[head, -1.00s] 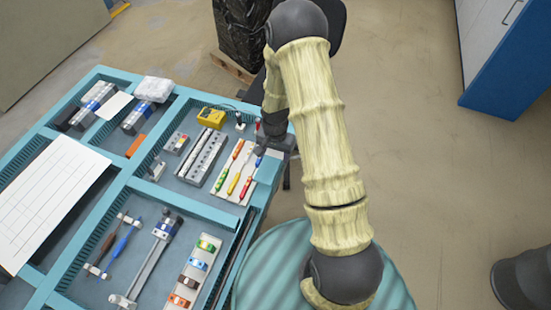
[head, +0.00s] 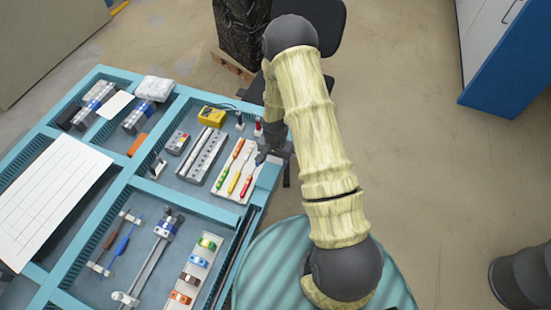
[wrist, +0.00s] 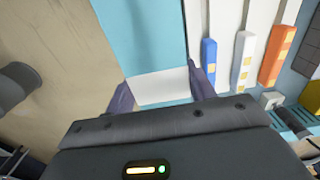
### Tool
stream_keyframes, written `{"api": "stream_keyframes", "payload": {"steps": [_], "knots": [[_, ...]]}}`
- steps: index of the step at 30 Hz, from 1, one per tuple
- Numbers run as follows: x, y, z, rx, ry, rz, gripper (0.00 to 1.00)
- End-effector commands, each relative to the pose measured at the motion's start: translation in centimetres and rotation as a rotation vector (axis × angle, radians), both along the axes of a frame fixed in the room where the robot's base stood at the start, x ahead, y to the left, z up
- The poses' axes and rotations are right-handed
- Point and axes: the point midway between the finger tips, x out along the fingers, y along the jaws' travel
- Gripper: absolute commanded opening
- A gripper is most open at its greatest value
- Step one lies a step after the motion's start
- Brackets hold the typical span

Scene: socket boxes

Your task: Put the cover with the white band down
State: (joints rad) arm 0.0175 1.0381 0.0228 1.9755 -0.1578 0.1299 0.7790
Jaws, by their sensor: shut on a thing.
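The cover shows in the wrist view as a light blue panel (wrist: 140,35) with a white band (wrist: 160,88) at its near end. My gripper (wrist: 161,90) has one dark finger on each side of the white band and is shut on it. The white band cannot be made out there, and the arm hides part of this spot.
A white sheet (head: 45,200) lies at the left. Open floor (head: 430,180) is at the right.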

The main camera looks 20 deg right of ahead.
Motion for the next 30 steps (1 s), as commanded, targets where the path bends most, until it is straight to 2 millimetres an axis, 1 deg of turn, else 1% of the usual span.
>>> {"api": "stream_keyframes", "payload": {"steps": [16, 17, 18, 20, 30], "knots": [[0.0, 0.0, -1.2, 0.0, 0.0, -0.001, 0.11], [0.0, 0.0, -1.2, 0.0, 0.0, -0.001, 0.56], [0.0, 0.0, -1.2, 0.0, 0.0, -0.001, 0.64], [0.0, 0.0, -1.2, 0.0, 0.0, -0.001, 0.76], [0.0, 0.0, -1.0, 0.0, 0.0, 0.0, 0.76]]}}
